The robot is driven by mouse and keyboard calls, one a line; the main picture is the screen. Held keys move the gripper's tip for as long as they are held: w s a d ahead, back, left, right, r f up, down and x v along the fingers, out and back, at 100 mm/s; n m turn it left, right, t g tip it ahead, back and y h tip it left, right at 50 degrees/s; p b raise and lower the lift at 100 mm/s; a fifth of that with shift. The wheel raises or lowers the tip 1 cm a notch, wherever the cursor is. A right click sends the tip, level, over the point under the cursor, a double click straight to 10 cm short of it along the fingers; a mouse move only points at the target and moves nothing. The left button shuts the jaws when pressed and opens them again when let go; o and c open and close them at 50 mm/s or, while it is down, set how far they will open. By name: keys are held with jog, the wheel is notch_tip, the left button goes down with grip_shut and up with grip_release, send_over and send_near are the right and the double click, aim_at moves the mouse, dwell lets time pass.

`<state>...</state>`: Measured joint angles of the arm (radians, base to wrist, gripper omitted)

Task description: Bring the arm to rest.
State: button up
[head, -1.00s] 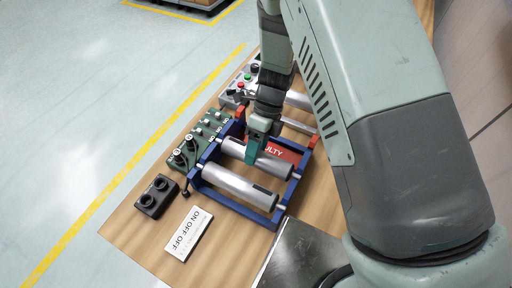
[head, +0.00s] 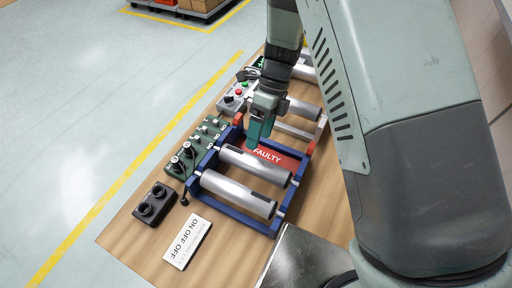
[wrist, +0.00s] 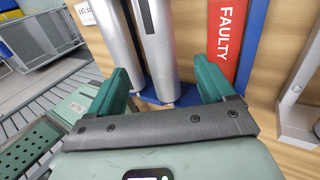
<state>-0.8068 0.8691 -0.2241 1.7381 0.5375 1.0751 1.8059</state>
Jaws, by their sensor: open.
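My gripper (head: 258,140) hangs over the blue frame (head: 236,212) on the wooden table, near the red FAULTY label (head: 279,157). In the wrist view its two green fingers (wrist: 165,88) are spread apart. No object is held between them; two silver cylinders (wrist: 158,40) show beyond the fingertips. In the head view the two cylinders lie side by side in the blue frame, the front one (head: 238,194) and the rear one (head: 254,167). My arm covers part of the table's right side.
A green switch panel (head: 198,150) and a black two-knob box (head: 155,203) stand left of the frame. A white ON OFF OFF card (head: 187,243) lies in front. A grey button box (head: 238,95) and more cylinders (head: 303,109) are behind. Open floor (head: 90,100) lies left.

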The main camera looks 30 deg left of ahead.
jog(key=shift+v, duration=1.85)
jog(key=d+r+n+t+y, duration=0.1)
jog(key=d+r+n+t, duration=0.3)
jog(key=d+r, duration=0.55)
jog(key=d+r+n+t+y, duration=0.1)
jog(key=d+r+n, duration=0.5)
jog(key=r, duration=0.6)
jog(key=s+d+r+n+t+h, duration=0.1)
jog(key=s+d+r+n+t, duration=0.2)
jog(key=d, duration=0.4)
jog(key=s+d+r+n+t+h, duration=0.1)
jog(key=s+d+r+n+t, duration=0.2)
jog(key=s+d+n, duration=0.2)
jog(key=s+d, duration=0.2)
jog(key=s, duration=0.1)
jog(key=shift+s+r+t, duration=0.25)
jog(key=shift+r+t, duration=0.05)
jog(key=shift+r, duration=0.1)
